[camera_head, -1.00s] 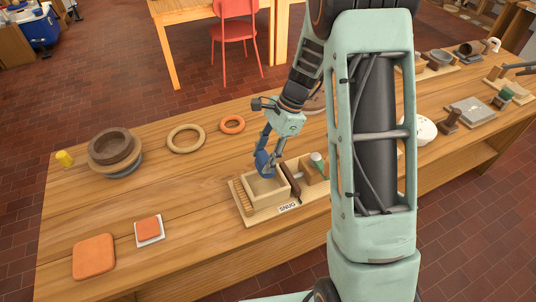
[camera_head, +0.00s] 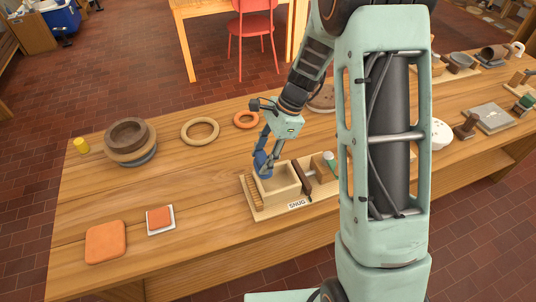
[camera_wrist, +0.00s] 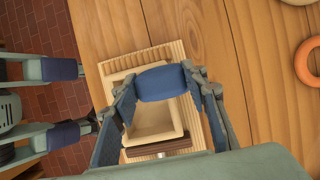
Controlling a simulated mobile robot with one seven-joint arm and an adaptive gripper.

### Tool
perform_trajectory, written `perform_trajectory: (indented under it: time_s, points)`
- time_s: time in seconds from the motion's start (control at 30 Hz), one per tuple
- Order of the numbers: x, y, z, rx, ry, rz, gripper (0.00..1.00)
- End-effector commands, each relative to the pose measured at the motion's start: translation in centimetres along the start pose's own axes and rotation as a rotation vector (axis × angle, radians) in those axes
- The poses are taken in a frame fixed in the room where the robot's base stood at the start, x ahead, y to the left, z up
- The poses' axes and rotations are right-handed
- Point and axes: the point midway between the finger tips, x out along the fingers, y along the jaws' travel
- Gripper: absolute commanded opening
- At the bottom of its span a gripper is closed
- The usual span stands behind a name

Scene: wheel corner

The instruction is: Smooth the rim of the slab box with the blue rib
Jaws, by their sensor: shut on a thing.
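The slab box (camera_head: 281,192) is a pale, open-topped box standing on a board on the workbench. It also shows in the wrist view (camera_wrist: 152,122), below the rib. My gripper (camera_head: 262,164) is shut on the blue rib (camera_wrist: 161,82), which spans between its two fingers in the wrist view. In the head view the rib is at the box's back-left rim. I cannot tell whether it touches the rim. The rib and fingers hide part of that rim.
The board (camera_head: 266,214) carries a "SNUG" label, a ridged strip and a dark brown bar (camera_head: 302,180) beside the box. Stacked rings (camera_head: 128,137), loose rings (camera_head: 200,130) and orange slabs (camera_head: 106,242) lie to the left. Bench between them is clear.

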Motion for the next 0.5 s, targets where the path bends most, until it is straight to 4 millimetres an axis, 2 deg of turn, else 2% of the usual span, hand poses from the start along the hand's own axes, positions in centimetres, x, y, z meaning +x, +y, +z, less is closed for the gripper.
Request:
perform_trajectory:
  time_s: [0.03,0.27,0.5]
  points:
    - [0.5,0.3,0.7,-0.003,-0.006,0.010,0.21]
    - [0.9,0.3,1.9,-0.004,-0.005,0.010,0.21]
    - [1.0,0.5,2.2,-0.001,-0.004,0.008,0.21]
